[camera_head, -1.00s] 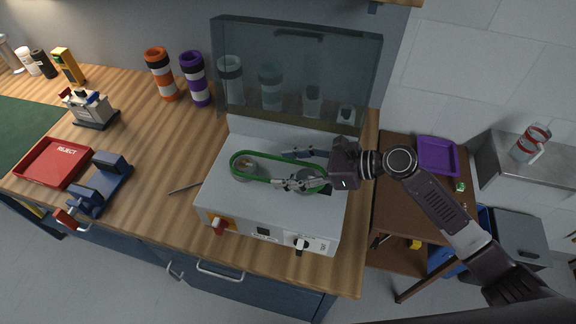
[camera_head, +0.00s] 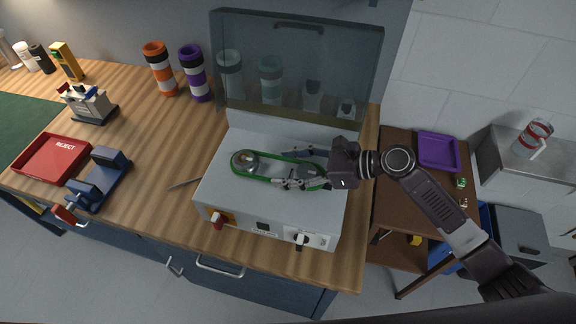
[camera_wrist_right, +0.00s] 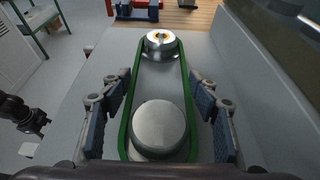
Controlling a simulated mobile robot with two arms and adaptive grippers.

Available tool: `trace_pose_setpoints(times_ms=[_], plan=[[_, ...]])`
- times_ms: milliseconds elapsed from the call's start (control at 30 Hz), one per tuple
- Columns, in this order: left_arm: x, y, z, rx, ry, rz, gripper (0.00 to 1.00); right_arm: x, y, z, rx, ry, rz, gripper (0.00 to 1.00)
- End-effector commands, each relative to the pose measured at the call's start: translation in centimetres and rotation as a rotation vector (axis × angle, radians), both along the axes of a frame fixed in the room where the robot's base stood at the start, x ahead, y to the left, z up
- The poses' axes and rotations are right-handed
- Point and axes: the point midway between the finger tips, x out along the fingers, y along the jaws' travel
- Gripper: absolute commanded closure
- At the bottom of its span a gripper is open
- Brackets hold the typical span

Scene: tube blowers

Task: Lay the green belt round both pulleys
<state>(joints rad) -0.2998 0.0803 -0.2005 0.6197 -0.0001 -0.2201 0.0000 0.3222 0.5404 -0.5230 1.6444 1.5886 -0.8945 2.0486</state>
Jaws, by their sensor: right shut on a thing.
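The green belt (camera_head: 266,180) is a long loop on the grey machine (camera_head: 222,190). In the head view it lies around the left pulley (camera_head: 247,161), close to its base. In the right wrist view the belt (camera_wrist_right: 194,118) also runs around the far pulley (camera_wrist_right: 161,42) and around the near, larger pulley (camera_wrist_right: 158,128). My right gripper (camera_head: 296,168) is over the right pulley (camera_head: 309,172), partly covering it. Its blue-padded fingers (camera_wrist_right: 158,112) are shut on the belt, one on each side. The belt's nearest end is hidden by the gripper. My left gripper is not in view in the head view.
The clear guard (camera_head: 298,65) stands raised behind the machine. A blue clamp-like fixture (camera_head: 100,182) and a red reject tray (camera_head: 52,160) are at left.

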Motion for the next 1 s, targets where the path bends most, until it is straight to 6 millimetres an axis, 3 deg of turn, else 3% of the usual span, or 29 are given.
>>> trace_pose_setpoints(times_ms=[33,200,567,1000], plan=[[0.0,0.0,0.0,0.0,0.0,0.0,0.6,0.0,0.0,0.0,0.001,0.0,0.0,0.42],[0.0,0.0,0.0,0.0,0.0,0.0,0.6,0.0,0.0,0.0,0.001,0.0,0.0,0.24],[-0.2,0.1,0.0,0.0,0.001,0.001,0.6,-0.1,-0.5,0.2,-0.001,0.0,-0.001,0.24],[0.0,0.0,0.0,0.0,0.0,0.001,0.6,-2.6,-7.9,3.3,-0.004,0.002,-0.001,0.24]])
